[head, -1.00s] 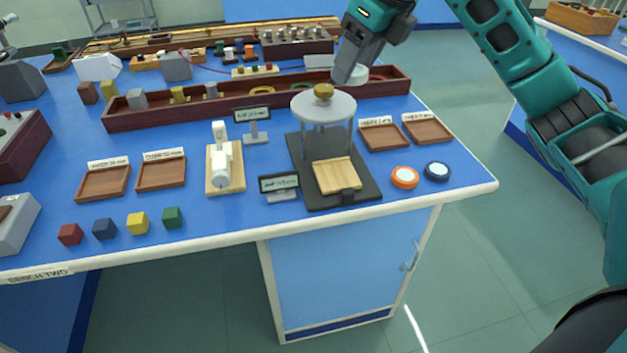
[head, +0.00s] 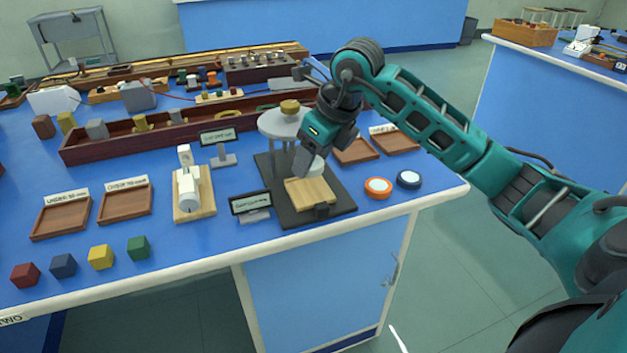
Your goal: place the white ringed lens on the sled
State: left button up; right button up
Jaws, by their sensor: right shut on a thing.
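My right gripper (head: 309,160) reaches in from the right, tilted downward, and is shut on the white ringed lens (head: 317,168). Only a pale part of the lens shows under the fingers. The sled (head: 311,192) is a light wooden plate on the dark base (head: 270,187) of the stand. The lens is just above or at the sled's back edge; I cannot tell if they touch. A round white disc (head: 284,124) with a brass knob tops the stand behind, next to the gripper. My left gripper is out of view.
An orange-ringed lens (head: 378,187) and a dark-ringed lens (head: 409,179) lie to the right of the stand, near the bench edge. A small sign (head: 250,203) stands at its front left. Wooden trays (head: 396,143) lie behind right. A long dark-red trough (head: 168,138) runs behind.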

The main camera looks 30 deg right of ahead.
aim_at(319, 165)
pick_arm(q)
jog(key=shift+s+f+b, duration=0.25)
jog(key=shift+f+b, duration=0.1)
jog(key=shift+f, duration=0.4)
pick_arm(e)
jog(key=shift+f, duration=2.35)
jog(key=shift+f, duration=0.15)
jog(key=o, duration=1.1)
jog(key=shift+c, duration=0.2)
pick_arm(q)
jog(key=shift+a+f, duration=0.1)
pick_arm(e)
jog(key=shift+r, duration=0.35)
pick_arm(q)
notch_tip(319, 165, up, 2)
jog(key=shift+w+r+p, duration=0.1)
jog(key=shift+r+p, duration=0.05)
jog(key=shift+p, duration=0.75)
pick_arm(e)
jog(key=v, duration=1.1)
jog(key=shift+s+r, duration=0.2)
jog(key=shift+r, duration=0.05)
